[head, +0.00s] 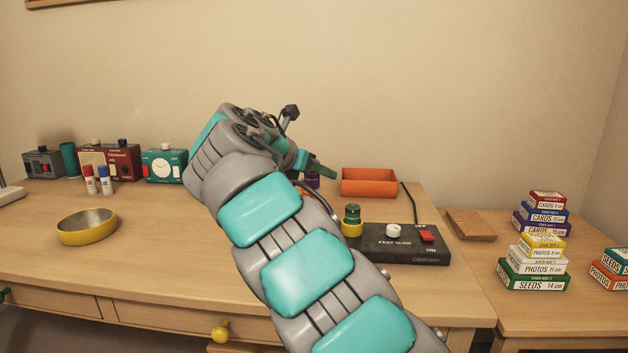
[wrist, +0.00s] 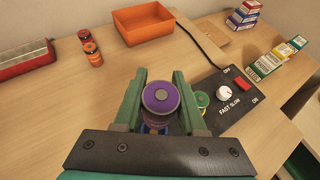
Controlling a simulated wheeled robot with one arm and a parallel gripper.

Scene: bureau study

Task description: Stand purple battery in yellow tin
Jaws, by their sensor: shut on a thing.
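The purple battery (wrist: 162,96) is upright between the green fingers of my gripper (wrist: 158,80), seen from above in the wrist view. My gripper is shut on it. In the head view a small purple part of the battery (head: 312,181) shows beside the gripper; my arm hides much of that area. I cannot tell whether its base touches the desk. The yellow tin (head: 87,227) is a round, shallow, open tin on the left of the desk and looks empty. It is far to the left of my gripper and outside the wrist view.
An orange tray (head: 369,182) stands behind. Glue sticks (head: 97,181) and a teal clock box (head: 164,165) stand behind the tin. Desk between is clear.

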